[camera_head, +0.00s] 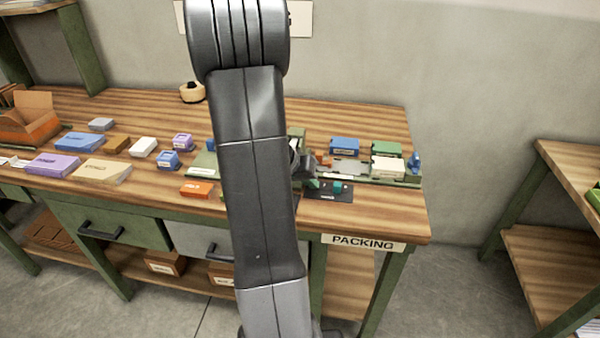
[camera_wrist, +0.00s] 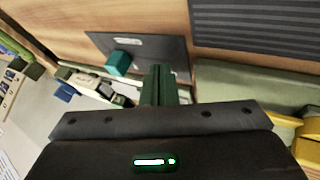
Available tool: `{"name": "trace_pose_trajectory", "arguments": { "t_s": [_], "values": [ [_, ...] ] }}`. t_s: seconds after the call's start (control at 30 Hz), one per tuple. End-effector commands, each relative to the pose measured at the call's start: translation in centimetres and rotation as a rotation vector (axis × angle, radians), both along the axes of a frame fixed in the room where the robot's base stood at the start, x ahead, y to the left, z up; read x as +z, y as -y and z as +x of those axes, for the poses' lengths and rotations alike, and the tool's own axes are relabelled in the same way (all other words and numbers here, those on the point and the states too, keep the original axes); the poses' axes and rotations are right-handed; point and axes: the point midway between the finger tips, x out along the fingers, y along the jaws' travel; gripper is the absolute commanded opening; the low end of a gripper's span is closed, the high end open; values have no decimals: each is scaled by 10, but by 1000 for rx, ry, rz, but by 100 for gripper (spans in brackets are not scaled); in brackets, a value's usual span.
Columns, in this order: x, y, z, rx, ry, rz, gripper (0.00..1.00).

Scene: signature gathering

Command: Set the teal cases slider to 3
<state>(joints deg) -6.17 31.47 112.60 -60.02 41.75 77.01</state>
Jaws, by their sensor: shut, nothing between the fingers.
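A dark board (camera_head: 330,195) lies near the front edge of the workbench, below the green tray. A teal block (camera_head: 337,186) sits on it, likely the slider's knob. In the wrist view the same teal block (camera_wrist: 118,63) stands on the dark board (camera_wrist: 160,52), beside a pale label. My gripper (camera_wrist: 160,70) has its green fingers together, just right of the teal block and apart from it, with nothing held. In the head view my arm hides much of the gripper. The scale marks are too small to read.
An orange box (camera_head: 197,189) lies left of my arm. Several boxes cover the left of the bench. A PACKING sign (camera_head: 363,243) hangs on the front edge.

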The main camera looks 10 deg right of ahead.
Motion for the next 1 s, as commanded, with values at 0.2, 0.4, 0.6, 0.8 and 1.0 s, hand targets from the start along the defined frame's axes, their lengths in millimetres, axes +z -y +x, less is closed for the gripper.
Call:
{"name": "trace_pose_trajectory", "arguments": {
  "t_s": [0.2,0.4,0.6,0.8,1.0],
  "values": [
    [4,25,-8,-3,3,0,0],
    [4,33,-10,0,3,0,0],
    [3,34,-10,0,3,0,0],
    [2,36,-11,-2,4,1,0],
    [-1,54,-16,-5,5,1,0]
  ]
}}
